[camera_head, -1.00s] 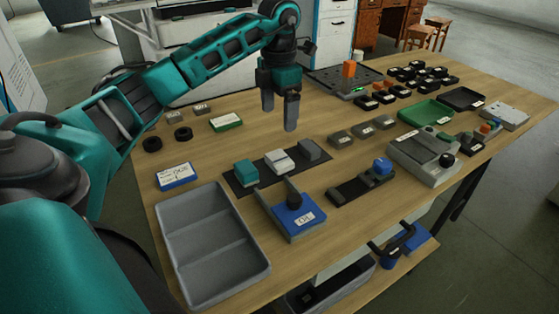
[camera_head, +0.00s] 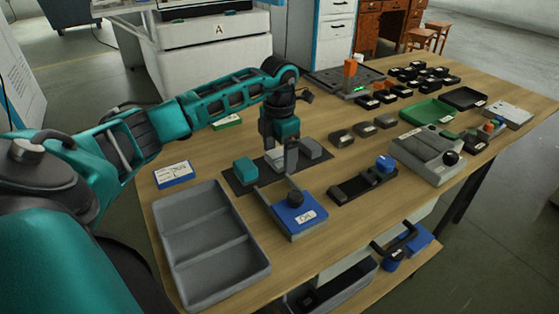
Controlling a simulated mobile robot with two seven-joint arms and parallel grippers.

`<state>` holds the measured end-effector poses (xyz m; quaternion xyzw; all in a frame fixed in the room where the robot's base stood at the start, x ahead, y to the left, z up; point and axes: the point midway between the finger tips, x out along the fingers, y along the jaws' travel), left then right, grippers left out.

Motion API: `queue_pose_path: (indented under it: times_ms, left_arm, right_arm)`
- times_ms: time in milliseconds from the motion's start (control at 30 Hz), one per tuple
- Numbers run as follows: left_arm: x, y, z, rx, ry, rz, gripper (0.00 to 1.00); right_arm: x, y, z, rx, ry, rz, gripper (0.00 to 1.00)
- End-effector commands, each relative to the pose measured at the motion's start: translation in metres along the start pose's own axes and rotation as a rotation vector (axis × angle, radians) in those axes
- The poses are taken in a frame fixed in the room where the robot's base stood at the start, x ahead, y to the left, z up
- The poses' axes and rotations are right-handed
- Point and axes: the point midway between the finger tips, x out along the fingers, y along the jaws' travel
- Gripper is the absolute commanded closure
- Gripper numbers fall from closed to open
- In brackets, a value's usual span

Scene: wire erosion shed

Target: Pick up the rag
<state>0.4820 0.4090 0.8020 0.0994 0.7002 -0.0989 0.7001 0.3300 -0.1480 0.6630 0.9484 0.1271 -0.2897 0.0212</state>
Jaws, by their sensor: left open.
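A dark mat (camera_head: 239,184) on the wooden table bears three small block-like pieces in a row. They are a teal piece (camera_head: 245,171), a pale whitish piece in the middle and a grey piece (camera_head: 310,148). None is clearly marked as the rag, and I cannot tell for sure which one it is. My right gripper is out of view.
A blue labelled box with a black knob (camera_head: 300,214) stands just in front of the mat. A grey divided tray (camera_head: 207,252) lies at the near left. A black holder with a blue knob (camera_head: 362,184) is to the right. Bare table shows around the mat.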

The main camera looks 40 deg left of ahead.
Motion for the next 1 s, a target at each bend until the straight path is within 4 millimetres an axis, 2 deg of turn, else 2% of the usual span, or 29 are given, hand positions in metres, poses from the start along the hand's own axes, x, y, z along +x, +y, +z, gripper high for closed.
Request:
queue_pose_path:
  times_ms: [133, 567, 833, 1000]
  left_arm:
    - [-0.001, 0.0, 0.0, 0.0, -0.001, 0.0, 0.14]
    - [-0.001, 0.0, 0.0, 0.0, -0.001, 0.0, 0.55]
    - [-0.002, 0.0, 0.0, 0.0, -0.001, 0.0, 0.56]
    - [-0.013, 0.0, 0.001, 0.0, -0.004, 0.0, 0.56]
  right_arm:
    - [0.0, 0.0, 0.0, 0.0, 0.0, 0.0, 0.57]
    - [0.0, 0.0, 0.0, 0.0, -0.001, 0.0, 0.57]
    - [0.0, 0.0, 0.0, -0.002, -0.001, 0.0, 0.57]
    - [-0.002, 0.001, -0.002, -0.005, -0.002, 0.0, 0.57]
